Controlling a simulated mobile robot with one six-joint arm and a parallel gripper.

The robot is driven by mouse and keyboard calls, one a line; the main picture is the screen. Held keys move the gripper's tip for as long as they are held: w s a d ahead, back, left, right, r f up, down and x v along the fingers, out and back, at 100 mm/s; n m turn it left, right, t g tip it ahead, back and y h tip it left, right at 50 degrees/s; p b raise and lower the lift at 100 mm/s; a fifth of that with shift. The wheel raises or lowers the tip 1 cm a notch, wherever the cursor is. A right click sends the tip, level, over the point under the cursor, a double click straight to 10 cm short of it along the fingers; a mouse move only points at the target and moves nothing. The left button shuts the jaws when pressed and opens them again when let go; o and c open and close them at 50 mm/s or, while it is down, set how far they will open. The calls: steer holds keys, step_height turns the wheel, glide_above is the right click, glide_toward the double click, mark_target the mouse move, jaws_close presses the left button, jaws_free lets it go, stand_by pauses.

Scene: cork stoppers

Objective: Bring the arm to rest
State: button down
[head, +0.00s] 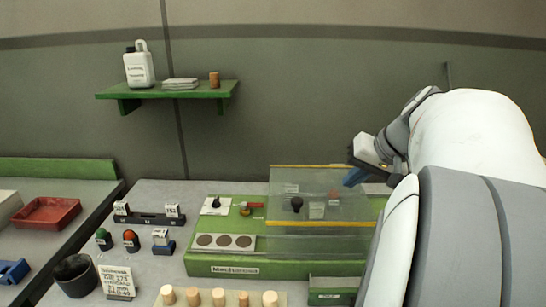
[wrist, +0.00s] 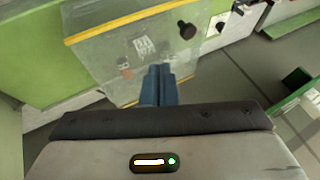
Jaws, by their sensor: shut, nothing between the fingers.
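My gripper (head: 354,177) is at the right in the head view, raised above the right end of a clear, yellow-edged panel. In the wrist view my gripper's blue fingers (wrist: 159,72) are pressed together with nothing between them. The clear panel (wrist: 101,55) with a dark knob (wrist: 187,30) lies beyond the fingertips in that view. Whether the fingertips touch the panel I cannot tell. The rest of my arm fills the right of the head view and hides part of the bench.
The green box (head: 222,257) under the panel carries a plate with dark discs. A row of corks (head: 219,297) stands at the front. A black cup (head: 75,275), small stands and a red tray (head: 46,214) are to the left. A green shelf (head: 167,92) is on the wall.

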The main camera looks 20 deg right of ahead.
steer(key=s+a+f+n+g+h, duration=0.1)
steer(key=s+a+f+n+g, duration=0.1)
steer(key=s+a+f, duration=0.3)
steer(key=s+a+f+n+g+h, duration=0.1)
steer(key=s+a+f, duration=0.4)
steer(key=a+f, duration=0.5)
steer(key=a+n, duration=0.1)
steer(key=a, duration=0.3)
steer(key=shift+n+g+h, duration=0.3)
steer(key=shift+n+g, duration=0.1)
steer(key=shift+s, duration=0.1)
